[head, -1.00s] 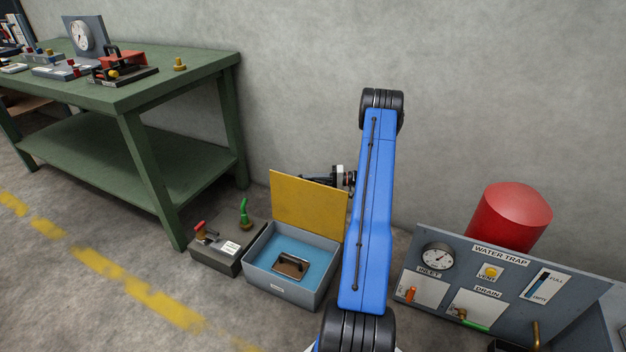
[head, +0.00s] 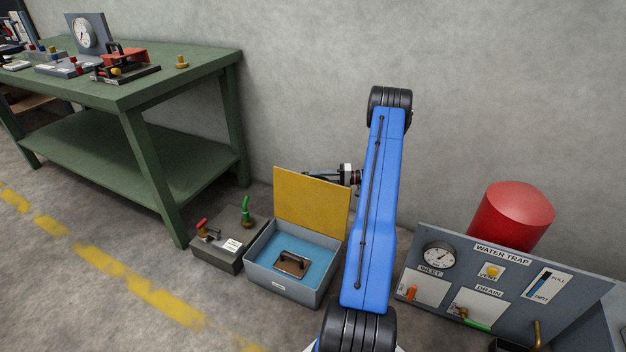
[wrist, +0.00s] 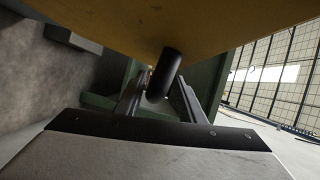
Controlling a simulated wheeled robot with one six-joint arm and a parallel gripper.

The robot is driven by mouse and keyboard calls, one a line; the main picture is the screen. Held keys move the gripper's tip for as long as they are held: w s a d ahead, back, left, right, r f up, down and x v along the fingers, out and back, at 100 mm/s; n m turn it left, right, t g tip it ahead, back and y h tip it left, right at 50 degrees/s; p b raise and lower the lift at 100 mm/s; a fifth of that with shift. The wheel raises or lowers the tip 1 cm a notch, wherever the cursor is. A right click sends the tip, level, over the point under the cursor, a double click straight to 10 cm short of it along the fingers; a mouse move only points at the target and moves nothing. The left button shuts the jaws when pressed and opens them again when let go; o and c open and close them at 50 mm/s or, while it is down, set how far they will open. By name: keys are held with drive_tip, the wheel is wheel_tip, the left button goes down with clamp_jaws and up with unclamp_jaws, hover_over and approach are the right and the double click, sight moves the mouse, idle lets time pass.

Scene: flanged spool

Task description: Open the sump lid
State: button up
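The sump is a grey open-topped box (head: 281,290) on the floor in the head view, with a blue interior. Its yellow lid (head: 311,203) stands raised at the back edge, leaning slightly back. The lid also spans the top of the wrist view (wrist: 200,25). My gripper (head: 312,175) shows just above and behind the lid, partly hidden by it. In the wrist view its two fingers (wrist: 162,75) are apart, with a dark cylindrical bar (wrist: 160,82) by the lid between them. I see no clear grip on the bar.
A brown block with a handle (head: 292,264) sits inside the box. A grey valve unit (head: 217,250) stands close at the box's left. The green bench (head: 150,88) is further left. The water trap panel (head: 480,285) and red tank (head: 511,215) stand right.

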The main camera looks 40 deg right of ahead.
drive_tip(key=v, duration=1.5)
drive_tip(key=shift+r, duration=0.1)
drive_tip(key=shift+a, duration=0.1)
drive_tip(key=w+a+r+n+g, duration=0.1)
drive_tip(key=w+a+r+g, duration=0.15)
drive_tip(key=a+r, duration=0.5)
drive_tip(key=w+a+r+n+g, duration=0.15)
drive_tip(key=a+r+g, duration=0.25)
drive_tip(key=a+r, duration=0.4)
drive_tip(key=s+a+r+n+g+h, duration=0.15)
drive_tip(key=a+r, duration=0.35)
drive_tip(key=a, duration=0.5)
drive_tip(key=s+a+r+g+h, duration=0.25)
drive_tip(key=a+r, duration=0.25)
drive_tip(key=a, duration=0.5)
drive_tip(key=s+a+r+n+g+h, duration=0.15)
drive_tip(key=s+a+r+h, duration=0.4)
drive_tip(key=s+a, duration=0.8)
drive_tip(key=s+a+r+n+t+h, duration=0.1)
drive_tip(key=s+a+t, duration=0.1)
drive_tip(key=s, duration=0.5)
drive_tip(key=s+a+r+n+t+h, duration=0.1)
drive_tip(key=s+a+t+h, duration=0.1)
drive_tip(key=s+a, duration=0.2)
drive_tip(key=shift+s, duration=1.55)
